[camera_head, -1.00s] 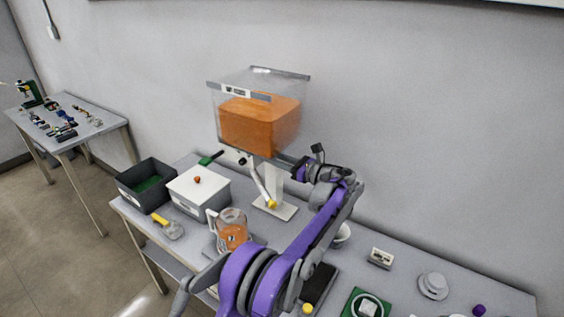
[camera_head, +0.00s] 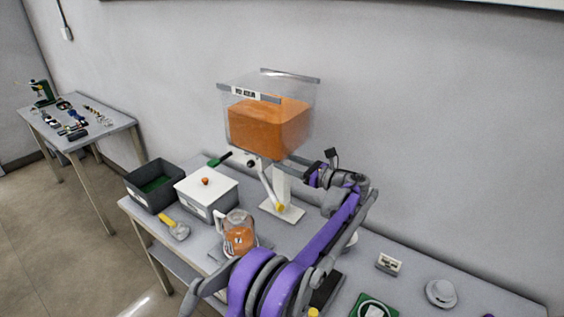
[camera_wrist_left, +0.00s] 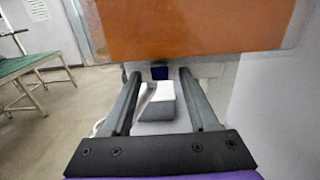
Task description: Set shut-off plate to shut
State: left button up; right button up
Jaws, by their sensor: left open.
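A clear hopper (camera_head: 268,122) filled with orange material stands on a white stand (camera_head: 282,190) at the middle of the table. My left gripper (camera_head: 284,163) is at the right side under the hopper's bottom, fingers pointing left. In the left wrist view its jaws (camera_wrist_left: 159,75) are open, below the orange-filled hopper (camera_wrist_left: 200,30). The plate itself is hard to make out.
A white box (camera_head: 207,192), a dark bin (camera_head: 153,186), a jug of orange material (camera_head: 238,234) and a yellow-handled scoop (camera_head: 176,228) stand at the left. Small items lie at the right. The wall is close behind.

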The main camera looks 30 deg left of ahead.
pick_arm(q)
jog(key=d, duration=0.8)
jog(key=shift+s+d+b, duration=0.3)
jog(key=shift+s+b, duration=0.05)
jog(key=shift+b, duration=0.05)
jog(key=s+f+n+t+h, duration=0.1)
jog(key=s+f+n+h, duration=0.3)
jog(key=s, duration=0.5)
jog(key=s+f+n+h, duration=0.25)
jog(key=s+h, duration=0.25)
jog(key=s, duration=0.4)
jog(key=s+d+f+n+t+h, duration=0.1)
jog(key=s+d+f+n+h, duration=0.3)
jog(key=s, duration=0.6)
jog(key=s+d+f+n+t+h, duration=0.2)
jog(key=s+d+f+n+h, duration=0.3)
jog(key=s, duration=0.5)
notch_tip(320, 180, down, 3)
jog(key=d+n, duration=0.2)
jog(key=n, duration=0.1)
jog(key=shift+d, duration=0.2)
jog(key=shift+f, duration=0.1)
